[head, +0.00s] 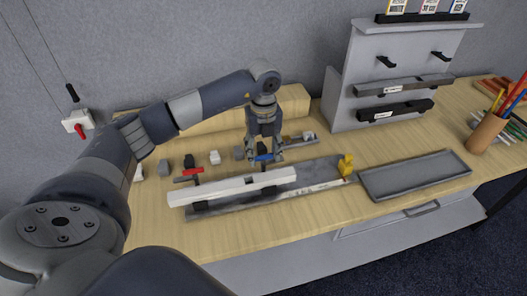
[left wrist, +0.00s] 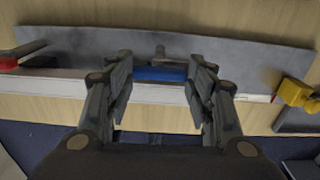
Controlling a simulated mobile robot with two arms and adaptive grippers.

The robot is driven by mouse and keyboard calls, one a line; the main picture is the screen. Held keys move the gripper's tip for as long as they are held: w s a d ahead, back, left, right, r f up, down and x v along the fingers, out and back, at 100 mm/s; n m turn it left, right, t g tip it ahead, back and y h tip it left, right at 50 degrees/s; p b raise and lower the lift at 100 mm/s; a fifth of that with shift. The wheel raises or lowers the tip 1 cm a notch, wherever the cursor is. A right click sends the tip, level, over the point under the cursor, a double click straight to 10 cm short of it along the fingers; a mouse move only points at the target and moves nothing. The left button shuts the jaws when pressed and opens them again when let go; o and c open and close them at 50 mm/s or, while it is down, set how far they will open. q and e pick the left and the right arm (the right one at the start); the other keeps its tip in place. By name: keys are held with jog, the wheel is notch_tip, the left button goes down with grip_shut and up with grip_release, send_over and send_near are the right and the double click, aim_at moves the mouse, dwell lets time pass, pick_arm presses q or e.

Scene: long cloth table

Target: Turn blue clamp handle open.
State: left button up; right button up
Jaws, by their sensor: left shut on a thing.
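The blue clamp handle (head: 262,152) sits at the right clamp of the fixture in the head view, partly hidden by my gripper. My left gripper (head: 265,157) reaches down from above and is shut on it. In the left wrist view the blue handle (left wrist: 160,74) lies crosswise between the two fingers of my left gripper (left wrist: 161,68). A red clamp handle (head: 192,172) stands at the left end of the fixture, and its end also shows in the left wrist view (left wrist: 9,63). The clamps stand by a white bar (head: 230,187) on a grey plate (head: 318,172). My right gripper is not in view.
A yellow block (head: 346,165) stands at the plate's right end. An empty grey tray (head: 415,175) lies to the right. A grey rack (head: 365,75) stands behind, and a cup (head: 486,133) of pencils is at the far right. Small blocks lie behind the fixture.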

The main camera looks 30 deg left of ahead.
aim_at(264, 156)
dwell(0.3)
pick_arm(q)
jog(key=o, duration=1.1)
jog(key=shift+c, duration=0.2)
notch_tip(264, 156, up, 12)
